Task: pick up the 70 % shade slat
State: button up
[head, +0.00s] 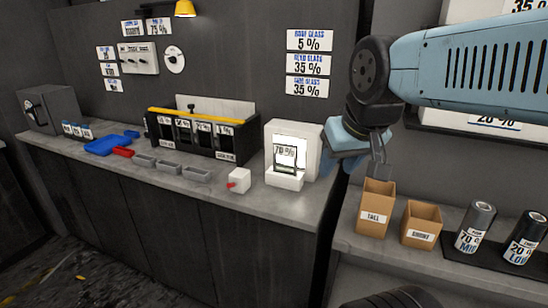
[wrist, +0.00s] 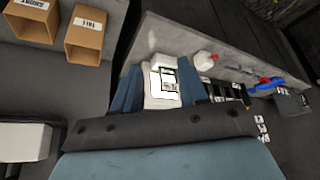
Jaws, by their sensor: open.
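The 70 % shade slat (head: 285,152) stands upright in a white holder with a lit panel (head: 309,137) on the counter. Its label reads 70 %. In the wrist view the slat (wrist: 169,77) shows against the lit panel, between my fingers in the picture but beyond them. My gripper (head: 377,158) is open and empty, to the right of the holder and above the cardboard boxes in the head view. Its two fingers (wrist: 157,68) are spread in the wrist view. Nothing is between them at close range.
A black rack (head: 205,155) with several slats stands left of the holder. A white block with a red button (head: 238,181) sits in front. The tall box (head: 375,222), the short box (head: 421,234) and two film rolls (head: 475,228) stand on the right shelf.

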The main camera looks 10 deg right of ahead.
jog(key=shift+w+d, duration=0.1)
jog(key=shift+w, duration=0.3)
jog(key=o, duration=0.3)
jog(key=shift+w+r, duration=0.2)
jog(key=shift+w, duration=0.05)
jog(key=o, duration=0.6)
jog(key=w+n, duration=0.2)
jog(key=w+r+n, duration=0.1)
jog(key=w+n, duration=0.1)
jog(key=w, duration=0.1)
jog(key=w+n, duration=0.2)
jog(key=n, duration=0.1)
jog(key=shift+w+d+r+g+h, duration=0.2)
jog(key=shift+d+g+h, duration=0.1)
jog(key=shift+d, duration=0.05)
jog(key=shift+o, duration=0.9)
jog(key=w+n, duration=0.6)
jog(key=w, duration=0.1)
jog(key=shift+w+a+n+g+h, duration=0.15)
jog(key=shift+w+n+g+h, duration=0.15)
jog(key=shift+w+h, duration=0.1)
jog(key=n+h, duration=0.1)
jog(key=n, duration=1.4)
send_near(286, 153)
jog(key=shift+g, duration=0.4)
jog(key=x, duration=0.3)
jog(key=w+x, duration=0.1)
jog(key=x, duration=0.7)
jog(key=shift+w+r, duration=0.1)
jog(key=shift+w, duration=0.35)
